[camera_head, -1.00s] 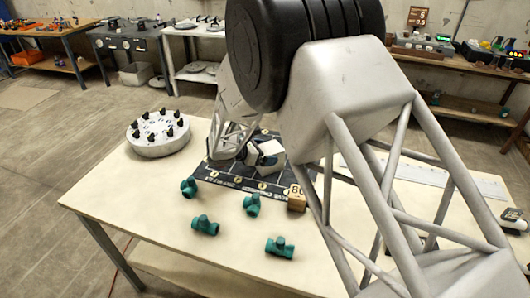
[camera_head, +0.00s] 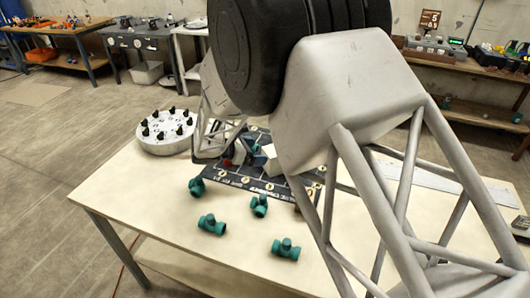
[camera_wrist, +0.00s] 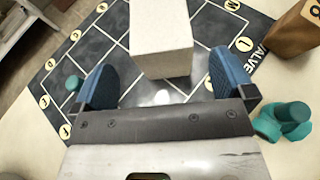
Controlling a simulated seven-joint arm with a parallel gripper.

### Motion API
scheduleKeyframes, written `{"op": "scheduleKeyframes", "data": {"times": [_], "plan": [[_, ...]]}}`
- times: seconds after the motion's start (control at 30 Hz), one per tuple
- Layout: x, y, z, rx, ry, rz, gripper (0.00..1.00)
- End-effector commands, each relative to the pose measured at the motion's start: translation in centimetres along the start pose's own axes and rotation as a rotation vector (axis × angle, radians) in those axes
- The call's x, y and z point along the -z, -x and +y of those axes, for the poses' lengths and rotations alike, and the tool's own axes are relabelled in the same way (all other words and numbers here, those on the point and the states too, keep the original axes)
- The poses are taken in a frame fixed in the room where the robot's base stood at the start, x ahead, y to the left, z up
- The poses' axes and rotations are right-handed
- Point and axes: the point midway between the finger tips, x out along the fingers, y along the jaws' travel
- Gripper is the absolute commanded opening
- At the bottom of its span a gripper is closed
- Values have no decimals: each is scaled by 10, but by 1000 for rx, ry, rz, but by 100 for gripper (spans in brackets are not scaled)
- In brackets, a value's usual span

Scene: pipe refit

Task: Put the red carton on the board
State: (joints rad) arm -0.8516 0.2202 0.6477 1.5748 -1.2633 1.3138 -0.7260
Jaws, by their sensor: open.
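The board (camera_head: 235,180) is a dark mat with a white grid and yellow letter circles, lying on the table; it also shows in the wrist view (camera_wrist: 80,55). A small red patch (camera_head: 228,163) shows on the board beside my arm, perhaps the red carton; most of it is hidden, and no red shows in the wrist view. My gripper (camera_wrist: 163,72) is open, its two blue fingers low over the board. A pale cream block (camera_wrist: 160,38) stands on the board just ahead of and between the fingertips; I cannot tell whether they touch it.
Several teal pipe fittings (camera_head: 260,205) lie along the board's front side. A wooden numbered block (camera_wrist: 296,32) stands at the board's right in the wrist view. A round grey plate with black knobs (camera_head: 167,132) is at the table's back left.

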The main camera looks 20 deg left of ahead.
Motion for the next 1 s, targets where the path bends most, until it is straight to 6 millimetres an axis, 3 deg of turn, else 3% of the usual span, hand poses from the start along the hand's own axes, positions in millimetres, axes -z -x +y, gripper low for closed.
{"op": "scheduleKeyframes", "data": {"times": [0.1, 0.33, 1.0], "plan": [[0, 18, 0, -2, 0, -1, 100], [0, 38, 0, -1, 0, 0, 100], [0, 41, 0, 0, 0, 0, 100]]}}
